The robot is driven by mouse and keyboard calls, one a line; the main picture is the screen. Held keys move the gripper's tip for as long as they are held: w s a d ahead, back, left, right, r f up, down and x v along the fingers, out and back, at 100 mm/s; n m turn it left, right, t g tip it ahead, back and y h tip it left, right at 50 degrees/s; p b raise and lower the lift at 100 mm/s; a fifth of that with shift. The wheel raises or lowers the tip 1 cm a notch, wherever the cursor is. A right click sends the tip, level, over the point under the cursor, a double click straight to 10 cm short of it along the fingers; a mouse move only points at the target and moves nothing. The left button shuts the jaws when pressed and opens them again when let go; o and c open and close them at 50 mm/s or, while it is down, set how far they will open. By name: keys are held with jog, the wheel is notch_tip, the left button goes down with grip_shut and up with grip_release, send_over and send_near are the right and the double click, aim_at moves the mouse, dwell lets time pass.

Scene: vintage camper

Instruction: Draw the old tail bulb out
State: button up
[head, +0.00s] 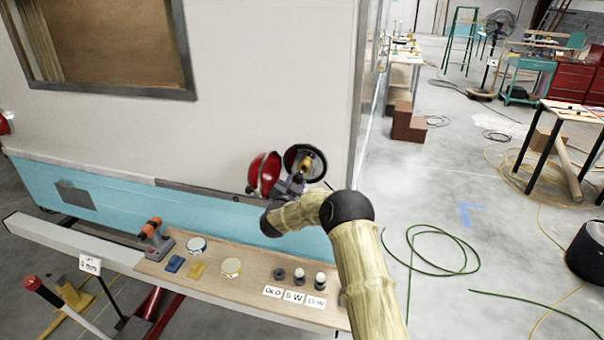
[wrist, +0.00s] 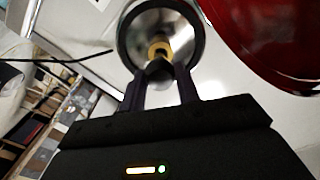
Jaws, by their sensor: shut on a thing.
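The open tail lamp housing (head: 290,155) sits on the camper's back wall, a round black-rimmed bowl with a shiny inside. It also shows in the wrist view (wrist: 196,28), with the brass socket (wrist: 159,48) at its middle. My gripper (wrist: 160,88) is in front of the bowl, shut on the dark, greyish old bulb (wrist: 160,70). The bulb lines up with the socket and looks close against it; I cannot tell whether it is still seated. In the head view my gripper (head: 299,178) partly covers the bowl's lower part. The red lens (head: 264,172) is beside the housing.
Below is a wooden board (head: 222,292) with a drill (head: 154,236), tape rolls, small blocks and three holders by cards reading OLD, 5 W and 15 W.

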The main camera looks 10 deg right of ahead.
jog(key=v, duration=0.6)
jog(key=shift+s+b, duration=0.3)
jog(key=shift+b, duration=0.1)
dwell(0.5)
jog(key=shift+a, duration=0.1)
jog(key=s+d+f+n+y, duration=0.1)
jog(key=s+d+f, duration=0.1)
jog(key=f, duration=0.3)
jog(key=s+d+f+t+y, duration=0.1)
jog(key=s+d+f, duration=0.15)
jog(key=f, duration=0.35)
jog(key=s+d+f+n+y, duration=0.1)
jog(key=d+f, duration=0.2)
jog(key=f, duration=0.2)
jog(key=s+f+n+y, duration=0.2)
jog(key=s+f+y, duration=0.2)
jog(key=s+f, duration=0.3)
jog(key=s, duration=0.5)
jog(key=shift+s+n+t, duration=0.3)
jog(key=shift+s+n, duration=0.1)
